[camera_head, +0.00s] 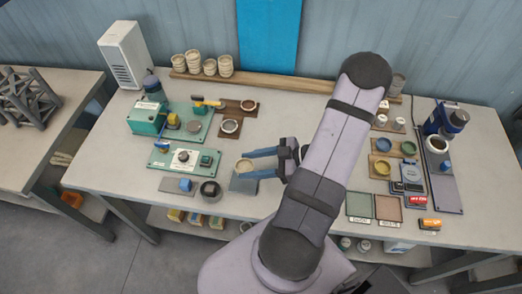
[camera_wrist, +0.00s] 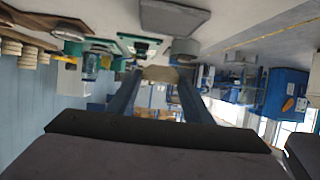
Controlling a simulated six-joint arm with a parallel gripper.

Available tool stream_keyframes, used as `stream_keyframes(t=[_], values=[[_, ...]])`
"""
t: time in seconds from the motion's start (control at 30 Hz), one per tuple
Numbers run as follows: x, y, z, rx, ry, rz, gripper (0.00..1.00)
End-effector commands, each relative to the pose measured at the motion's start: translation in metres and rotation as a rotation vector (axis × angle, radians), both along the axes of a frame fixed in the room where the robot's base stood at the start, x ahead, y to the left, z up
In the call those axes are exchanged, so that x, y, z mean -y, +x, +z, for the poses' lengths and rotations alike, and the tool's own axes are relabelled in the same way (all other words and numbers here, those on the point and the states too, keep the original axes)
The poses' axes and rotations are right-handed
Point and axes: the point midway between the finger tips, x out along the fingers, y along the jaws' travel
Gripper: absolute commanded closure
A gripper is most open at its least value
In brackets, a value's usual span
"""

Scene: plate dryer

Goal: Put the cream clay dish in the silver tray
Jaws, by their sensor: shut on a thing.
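The cream clay dish (camera_head: 244,165) is small and round. It sits between the blue fingertips of my gripper (camera_head: 243,166), which is shut on it. In the wrist view the dish (camera_wrist: 160,74) shows between the two finger ends (camera_wrist: 160,82). A flat grey square, which looks like the silver tray (camera_head: 243,185), lies near the table's front edge, just below the dish in the head view. Its upper part is partly covered by a finger. The dish appears held above the table; its exact height is hard to tell.
Brown boards with small dishes (camera_head: 231,126) lie further back. The table middle behind my gripper is mostly clear.

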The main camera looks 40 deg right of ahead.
Motion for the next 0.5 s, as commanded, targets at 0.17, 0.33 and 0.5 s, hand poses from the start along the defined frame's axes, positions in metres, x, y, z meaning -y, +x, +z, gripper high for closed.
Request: stream_keyframes(t=[0.17, 0.33, 0.5], values=[[-0.0056, -0.0009, 0.0088, 0.001, -0.001, 0.01, 0.76], [-0.0053, -0.0005, 0.0078, 0.0, 0.0, 0.004, 0.76], [-0.0051, -0.0004, 0.002, 0.0, 0.0, 0.004, 0.76]])
